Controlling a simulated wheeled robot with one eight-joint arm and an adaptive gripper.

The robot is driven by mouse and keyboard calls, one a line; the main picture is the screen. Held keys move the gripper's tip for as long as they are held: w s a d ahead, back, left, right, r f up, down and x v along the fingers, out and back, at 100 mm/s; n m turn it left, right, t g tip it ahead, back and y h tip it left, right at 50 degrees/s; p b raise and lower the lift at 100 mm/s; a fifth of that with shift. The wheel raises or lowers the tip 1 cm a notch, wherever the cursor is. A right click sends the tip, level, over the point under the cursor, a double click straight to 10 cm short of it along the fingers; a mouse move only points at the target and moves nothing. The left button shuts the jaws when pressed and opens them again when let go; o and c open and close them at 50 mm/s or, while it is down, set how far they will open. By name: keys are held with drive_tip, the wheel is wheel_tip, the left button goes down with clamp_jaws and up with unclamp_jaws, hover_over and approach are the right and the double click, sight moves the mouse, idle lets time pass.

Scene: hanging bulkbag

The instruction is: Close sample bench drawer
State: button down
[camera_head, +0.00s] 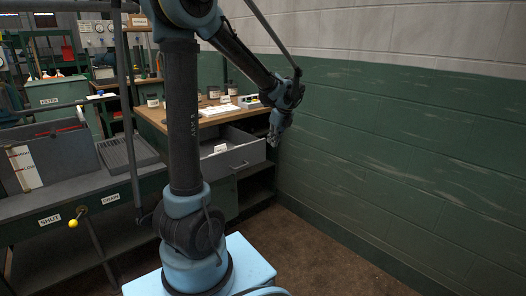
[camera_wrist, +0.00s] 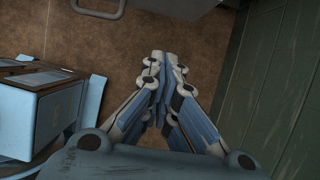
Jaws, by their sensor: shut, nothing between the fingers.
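The sample bench drawer (camera_head: 240,159) stands pulled out from the wooden-topped bench (camera_head: 160,114), its grey front and bar handle facing the room. A small white labelled item (camera_head: 220,148) lies inside it. My gripper (camera_head: 273,138) is at the right end of the drawer front, close to the wall; I cannot tell from this view whether it touches. In the wrist view, my gripper (camera_wrist: 163,56) has its fingers together with nothing between them. A grey handle (camera_wrist: 100,12) shows at the top of that view, beyond and left of the fingertips, apart from them.
A green block wall (camera_head: 400,150) runs close along the right. Jars (camera_head: 213,92) and a white tray (camera_head: 220,109) stand on the bench top. A grey station with a SHUT label (camera_head: 49,220) and a yellow-knobbed lever (camera_head: 73,223) is at left. Brown floor (camera_head: 320,255) is clear.

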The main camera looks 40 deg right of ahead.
sight(262, 152)
drive_tip(key=shift+w+a+f, duration=0.1)
drive_tip(key=shift+w+f, duration=1.15)
drive_tip(key=shift+f, duration=0.25)
drive_tip(key=shift+w+a+f, duration=0.15)
drive_tip(key=shift+w+f, duration=1.15)
drive_tip(key=shift+f, duration=0.2)
drive_tip(key=shift+w+a+f, duration=0.1)
drive_tip(key=shift+w+f, duration=1.15)
drive_tip(key=shift+f, duration=0.25)
drive_tip(key=shift+w+d, duration=0.1)
drive_tip(key=shift+d, duration=0.05)
